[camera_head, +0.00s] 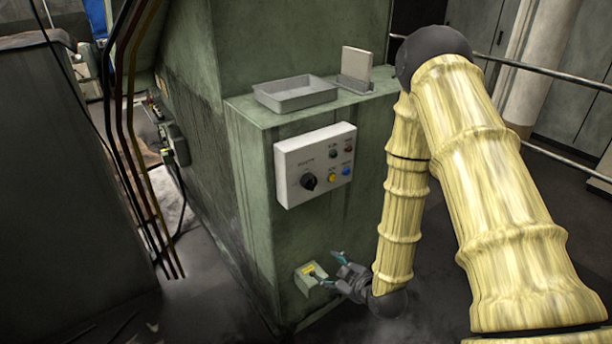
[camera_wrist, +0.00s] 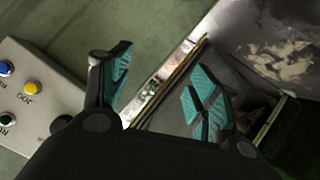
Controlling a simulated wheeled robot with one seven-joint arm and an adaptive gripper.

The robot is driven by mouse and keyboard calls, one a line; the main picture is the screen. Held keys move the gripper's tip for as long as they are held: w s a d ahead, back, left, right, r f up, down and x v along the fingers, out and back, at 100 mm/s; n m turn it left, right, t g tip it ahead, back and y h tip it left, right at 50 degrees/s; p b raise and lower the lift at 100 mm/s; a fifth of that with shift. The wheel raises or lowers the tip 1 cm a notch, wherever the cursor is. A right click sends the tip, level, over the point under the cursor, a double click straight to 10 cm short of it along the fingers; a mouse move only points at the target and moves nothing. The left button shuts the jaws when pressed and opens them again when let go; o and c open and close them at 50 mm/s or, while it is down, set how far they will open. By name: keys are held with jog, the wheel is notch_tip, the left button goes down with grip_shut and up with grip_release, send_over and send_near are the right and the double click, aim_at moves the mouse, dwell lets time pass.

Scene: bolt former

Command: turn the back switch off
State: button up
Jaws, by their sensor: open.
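A small pale box with a yellow label (camera_head: 304,282) is fixed low on the green machine's front in the head view. It looks like a switch box, but its lever is too small to make out. My gripper (camera_head: 329,269) is at its right side with its teal-padded fingers apart and nothing seen between them. One finger overlaps the box's right edge in the picture; I cannot tell whether it touches. In the wrist view my gripper (camera_wrist: 160,76) is open, with a dark grey surface and a bright metal edge behind the fingers.
A control panel (camera_head: 293,158) with a black knob and several buttons is above the box; it also shows in the wrist view (camera_wrist: 45,110). A grey tray (camera_head: 296,97) and an upright plate (camera_head: 357,65) are on the machine's ledge. Cables (camera_head: 130,150) hang at left.

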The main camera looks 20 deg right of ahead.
aim_at(313, 185)
jog(key=w+d+r+n+t+y+p, duration=0.1)
jog(key=w+r+n+t, duration=0.25)
jog(key=r, duration=0.55)
jog(key=w+d+r+n+t+y, duration=0.1)
jog(key=w+r+n+t+y, duration=0.1)
jog(key=w+r, duration=0.5)
jog(key=w+a+r, duration=0.1)
jog(key=w+a, duration=0.1)
jog(key=w, duration=0.1)
jog(key=w+a+r+p, duration=0.1)
jog(key=w, duration=0.1)
jog(key=shift+w+r, duration=0.1)
jog(key=shift+r, duration=0.2)
jog(key=shift+w, duration=0.25)
jog(key=shift+m+p, duration=0.85)
jog(key=shift+m, duration=0.4)
jog(key=m+p, duration=0.1)
jog(key=m, duration=0.2)
jog(key=shift+s+f, duration=0.1)
jog(key=shift+m+b, duration=0.5)
jog(key=shift+m, duration=0.6)
jog(key=shift+m+b, duration=0.4)
jog(key=shift+m, duration=1.2)
